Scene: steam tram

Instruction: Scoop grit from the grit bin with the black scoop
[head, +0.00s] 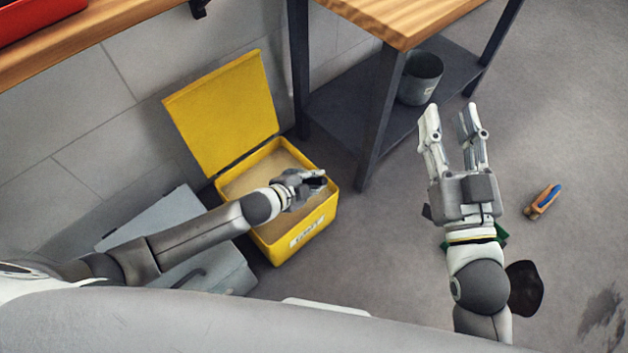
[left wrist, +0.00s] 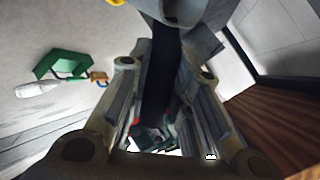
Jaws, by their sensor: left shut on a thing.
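The yellow grit bin (head: 328,217) stands open on the floor in the head view, its lid (head: 222,110) tilted back against the wall. Tan grit (head: 262,172) fills its inside. My left gripper (head: 316,180) is over the right part of the bin, shut. In the left wrist view a black handle (left wrist: 160,95) lies between its fingers, which I take as the black scoop; a grey rounded part shows at the top. The scoop hardly shows in the head view, and I cannot tell whether it touches the grit. My right gripper (head: 450,122) is open and empty over the floor.
A wooden bench (head: 405,22) stands behind, with a grey bucket (head: 421,78) on its lower shelf. A grey box (head: 150,218) is left of the bin. An orange and blue object (head: 542,201) lies on the right floor. A red tray (head: 30,18) is at top left.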

